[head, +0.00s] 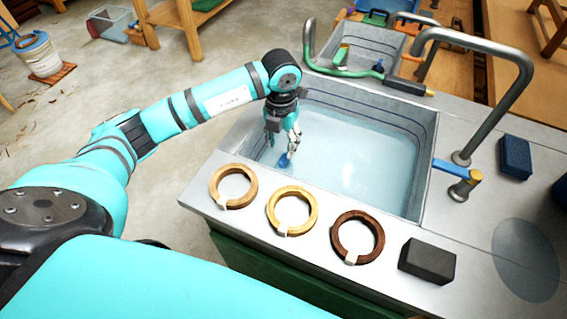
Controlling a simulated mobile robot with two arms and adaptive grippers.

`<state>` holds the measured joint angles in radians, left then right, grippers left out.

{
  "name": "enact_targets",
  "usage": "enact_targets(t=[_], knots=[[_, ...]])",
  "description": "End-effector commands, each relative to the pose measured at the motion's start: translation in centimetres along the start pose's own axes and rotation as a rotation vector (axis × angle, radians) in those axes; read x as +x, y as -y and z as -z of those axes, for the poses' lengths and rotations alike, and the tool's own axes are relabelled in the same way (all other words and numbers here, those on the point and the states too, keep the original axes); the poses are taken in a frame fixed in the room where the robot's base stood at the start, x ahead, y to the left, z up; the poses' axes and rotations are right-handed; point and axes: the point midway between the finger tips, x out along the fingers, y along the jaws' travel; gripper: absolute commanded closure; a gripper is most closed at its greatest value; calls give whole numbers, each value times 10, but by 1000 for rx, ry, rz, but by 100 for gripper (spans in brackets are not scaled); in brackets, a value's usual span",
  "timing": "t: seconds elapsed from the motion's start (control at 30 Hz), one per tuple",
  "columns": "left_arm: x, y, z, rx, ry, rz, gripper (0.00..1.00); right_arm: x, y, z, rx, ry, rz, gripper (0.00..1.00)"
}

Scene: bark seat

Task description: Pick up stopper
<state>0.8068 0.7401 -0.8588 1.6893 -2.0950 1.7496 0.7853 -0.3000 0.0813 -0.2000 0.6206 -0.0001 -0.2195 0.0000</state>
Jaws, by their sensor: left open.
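A small blue piece (284,160), which looks like the stopper, is in the water-filled large sink (432,135), near its left front. My left gripper (284,147) points down into this sink, right over the blue piece. Its fingers are open, and they partly cover the blue piece. I cannot tell whether they touch it. My right gripper is not in view.
Three rings, tan (214,187), yellow (271,212) and dark brown (337,236), and a dark block (427,260) lie along the front counter. A tall faucet (505,105) stands right of the sink, near a blue sponge (515,157). A smaller basin (345,38) with a green hose lies behind.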

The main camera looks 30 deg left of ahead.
Motion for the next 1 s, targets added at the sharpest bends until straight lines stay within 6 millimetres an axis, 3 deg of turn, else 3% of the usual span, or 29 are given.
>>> enact_targets(t=[0.23, 0.5, 0.8, 1.0], knots=[[18, 2, 2, 0, -4, -1, 58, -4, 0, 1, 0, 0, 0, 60], [55, 7, 4, -2, -1, 0, 58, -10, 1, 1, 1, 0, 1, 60], [61, 7, 4, 0, 1, 0, 58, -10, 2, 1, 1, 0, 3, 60], [61, 7, 4, 0, 1, 0, 83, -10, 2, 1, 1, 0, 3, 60]])
